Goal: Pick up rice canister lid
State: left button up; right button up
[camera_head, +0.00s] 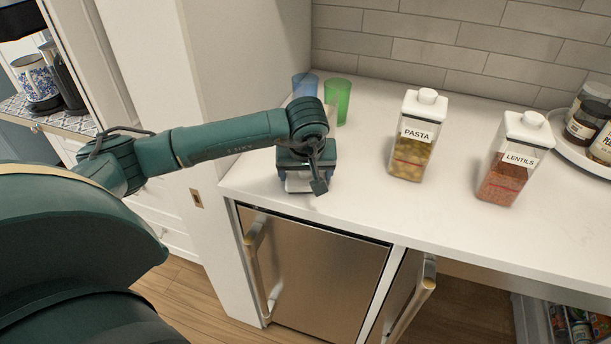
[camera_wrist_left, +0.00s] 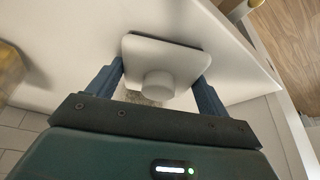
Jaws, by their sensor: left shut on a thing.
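The rice canister lid (camera_wrist_left: 168,52), a white rounded square with a round knob, lies between the two fingers of my left gripper (camera_wrist_left: 156,84) in the wrist view. The gripper is shut on it. A small grainy, pale patch (camera_wrist_left: 138,97) shows beside the knob; it may be rice in the canister, but I cannot tell. In the head view my left gripper (camera_head: 304,182) points down over the counter's left front part, and only a little of the white lid shows under it. The canister body is mostly hidden. My right gripper is not in view.
A pasta canister (camera_head: 411,150) and a lentils canister (camera_head: 505,178) stand to the right on the white counter (camera_head: 450,235). A blue cup (camera_head: 304,84) and a green cup (camera_head: 338,98) stand behind my gripper. A round tray (camera_head: 566,148) with jars is at far right.

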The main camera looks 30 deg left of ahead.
pick_arm(q)
jog(key=shift+c, duration=1.3)
